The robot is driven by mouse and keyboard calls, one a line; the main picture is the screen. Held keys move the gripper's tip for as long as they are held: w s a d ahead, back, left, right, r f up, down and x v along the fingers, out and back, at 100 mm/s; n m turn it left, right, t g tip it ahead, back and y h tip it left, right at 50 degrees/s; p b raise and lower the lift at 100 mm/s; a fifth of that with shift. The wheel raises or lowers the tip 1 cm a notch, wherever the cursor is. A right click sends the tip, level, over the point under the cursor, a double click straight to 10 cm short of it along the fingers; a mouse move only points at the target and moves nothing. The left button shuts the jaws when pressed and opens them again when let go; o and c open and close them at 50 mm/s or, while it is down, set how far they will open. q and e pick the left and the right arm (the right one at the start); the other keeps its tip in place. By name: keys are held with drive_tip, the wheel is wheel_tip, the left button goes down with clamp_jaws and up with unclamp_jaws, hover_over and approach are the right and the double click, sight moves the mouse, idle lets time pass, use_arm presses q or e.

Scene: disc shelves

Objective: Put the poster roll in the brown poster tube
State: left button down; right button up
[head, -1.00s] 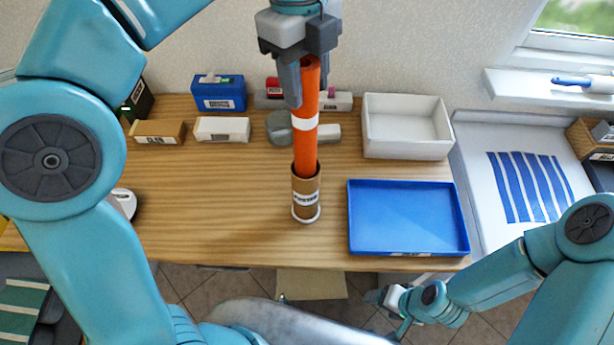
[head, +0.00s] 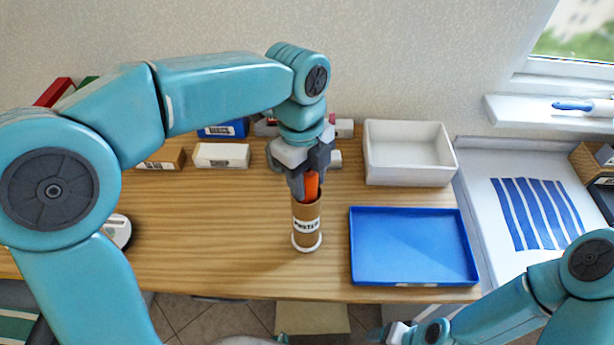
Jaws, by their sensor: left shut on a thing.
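The brown poster tube (head: 306,218) stands upright on the wooden table, with a white label and a white base ring. The orange poster roll (head: 312,187) is mostly inside the tube; only a short top piece shows above the rim. My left gripper (head: 306,188) points down right above the tube and is shut on the roll's top end. Its fingers hide part of the roll and the tube's rim. My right gripper (head: 385,335) is low at the bottom edge, away from the table top, and its jaws are too small and blurred to judge.
A blue tray (head: 412,246) lies right of the tube, and an empty white bin (head: 408,155) stands behind it. A white box (head: 221,155) and a brown box (head: 162,159) stand at the back left.

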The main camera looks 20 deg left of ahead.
use_arm(q)
drive_tip(key=c, duration=0.6)
unclamp_jaws()
drive_tip(key=shift+s+r, duration=0.1)
drive_tip(key=shift+s, duration=0.05)
drive_tip(key=r, duration=0.4)
drive_tip(key=r+p, duration=0.1)
drive_tip(key=r, duration=0.3)
drive_tip(key=a+r, duration=0.1)
drive_tip(key=r, duration=0.3)
drive_tip(key=shift+w+p, duration=0.3)
drive_tip(key=shift+w, duration=0.05)
